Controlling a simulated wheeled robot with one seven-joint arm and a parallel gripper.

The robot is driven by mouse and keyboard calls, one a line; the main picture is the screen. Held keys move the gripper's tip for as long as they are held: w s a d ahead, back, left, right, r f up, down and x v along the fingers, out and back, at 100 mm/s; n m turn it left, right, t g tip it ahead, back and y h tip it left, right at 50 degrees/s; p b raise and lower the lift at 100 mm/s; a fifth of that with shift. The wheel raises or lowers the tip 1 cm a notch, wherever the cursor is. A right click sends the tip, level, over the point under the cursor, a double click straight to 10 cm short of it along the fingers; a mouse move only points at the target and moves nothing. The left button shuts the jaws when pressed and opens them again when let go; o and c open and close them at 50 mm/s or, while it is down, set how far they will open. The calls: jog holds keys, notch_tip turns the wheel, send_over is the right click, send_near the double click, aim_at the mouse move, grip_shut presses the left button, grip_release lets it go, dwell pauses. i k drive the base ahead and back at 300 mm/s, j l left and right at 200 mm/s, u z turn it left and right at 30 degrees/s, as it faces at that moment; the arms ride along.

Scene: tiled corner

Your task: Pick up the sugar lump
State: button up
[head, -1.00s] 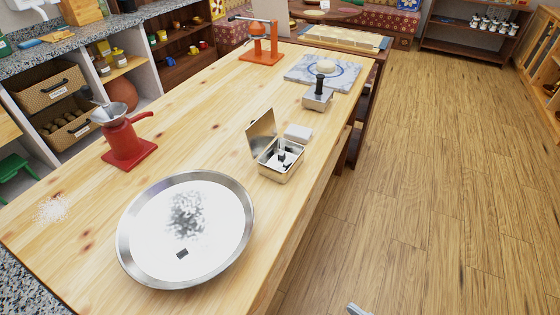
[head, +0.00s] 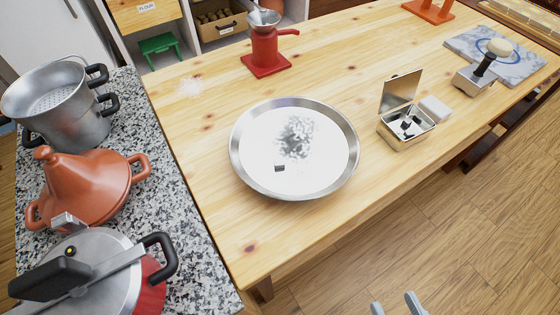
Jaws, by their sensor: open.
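A small white block (head: 435,108), which looks like the sugar lump, lies on the wooden table (head: 230,225) just right of an open metal tin (head: 407,138). The tin's lid stands up at its back, and some dark and pale bits lie inside. My gripper (head: 397,306) shows only as two grey fingertips at the bottom edge, apart from each other with nothing visible between them. It is in front of the table, far below the block in the picture. The rest of the gripper is out of frame.
A round metal tray (head: 238,165) with a small dark piece sits left of the tin. A red grinder (head: 265,52) stands behind it. A marble slab (head: 515,70) with a metal box lies at right. Pots and a tagine (head: 85,188) fill the left counter. The floor at lower right is clear.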

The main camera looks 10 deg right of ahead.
aim_at(278, 163)
jog(key=j+u, duration=0.15)
jog(key=u, duration=0.2)
jog(key=j+u, duration=0.2)
jog(key=u, duration=0.2)
jog(key=j+u, duration=0.15)
jog(key=u, duration=0.2)
